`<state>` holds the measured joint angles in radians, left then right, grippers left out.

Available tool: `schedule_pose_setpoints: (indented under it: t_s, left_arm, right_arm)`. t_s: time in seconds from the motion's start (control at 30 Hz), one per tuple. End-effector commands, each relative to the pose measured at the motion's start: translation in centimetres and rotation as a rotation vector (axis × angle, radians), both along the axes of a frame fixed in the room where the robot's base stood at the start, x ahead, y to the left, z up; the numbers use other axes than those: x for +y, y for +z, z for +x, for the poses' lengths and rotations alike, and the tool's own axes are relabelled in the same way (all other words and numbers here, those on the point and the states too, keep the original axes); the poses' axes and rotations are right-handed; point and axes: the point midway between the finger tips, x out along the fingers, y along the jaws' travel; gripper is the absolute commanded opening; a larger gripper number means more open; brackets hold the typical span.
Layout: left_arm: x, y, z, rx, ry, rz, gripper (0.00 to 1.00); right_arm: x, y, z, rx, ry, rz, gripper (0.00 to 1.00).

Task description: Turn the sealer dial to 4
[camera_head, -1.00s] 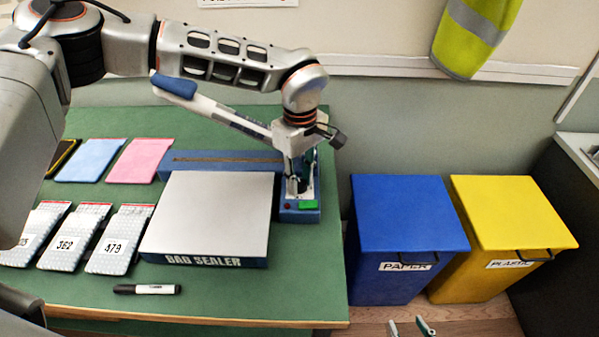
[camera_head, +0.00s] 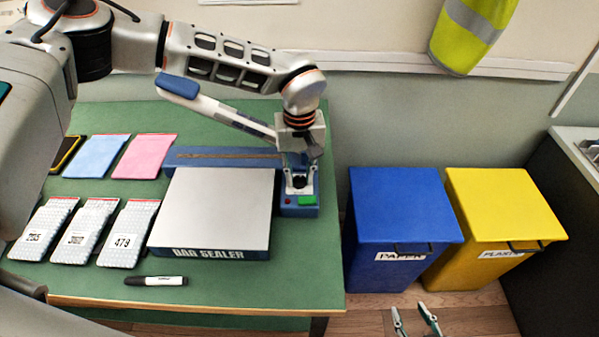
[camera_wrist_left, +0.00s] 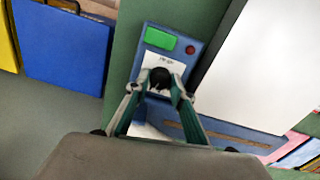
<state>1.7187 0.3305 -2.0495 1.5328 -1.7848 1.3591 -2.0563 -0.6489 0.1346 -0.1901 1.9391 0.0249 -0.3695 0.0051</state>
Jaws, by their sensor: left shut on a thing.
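The bag sealer (camera_head: 170,249) stands on the green table, with a pale flat top and a blue control end (camera_head: 300,210) at its right. The black dial (camera_head: 299,181) sits on a white plate there, and it also shows in the left wrist view (camera_wrist_left: 160,77). My left gripper (camera_head: 299,184) points down from above and is shut on the dial, with a finger on either side. The scale marks are mostly covered or too small to read. My right gripper (camera_head: 416,320) is at the bottom edge, fingers apart and empty.
A red button (camera_head: 287,200) and green switch (camera_head: 307,200) lie close to the dial. A raised lever with a blue handle (camera_head: 178,87) slants over the sealer. Phones, pouches and a marker (camera_head: 155,281) lie left. Blue (camera_head: 385,220) and yellow (camera_head: 500,210) bins stand right.

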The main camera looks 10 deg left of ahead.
Motion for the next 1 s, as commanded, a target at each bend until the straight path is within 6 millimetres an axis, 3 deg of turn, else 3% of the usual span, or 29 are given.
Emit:
schedule_pose_setpoints:
  t_s: [0.43, 0.47, 0.83, 1.0]
  left_arm:
    - [0.0, -0.1, -0.1, 0.003, -0.008, 0.000, 0.02]
    - [0.0, -0.1, -0.1, 0.003, -0.008, 0.000, 0.30]
    - [0.0, 0.2, 0.0, 0.000, -0.006, 0.000, 0.30]
    - [0.0, 2.1, 0.1, -0.003, -0.007, -0.001, 0.30]
  right_arm:
    - [0.3, 0.0, -0.2, 0.003, 0.001, 0.004, 0.40]
    - [0.3, 0.0, -0.2, 0.003, 0.001, 0.004, 0.40]
    - [0.6, -0.1, -0.4, 0.007, 0.003, 0.008, 0.40]
    - [0.5, 0.0, -0.3, 0.005, 0.003, 0.007, 0.40]
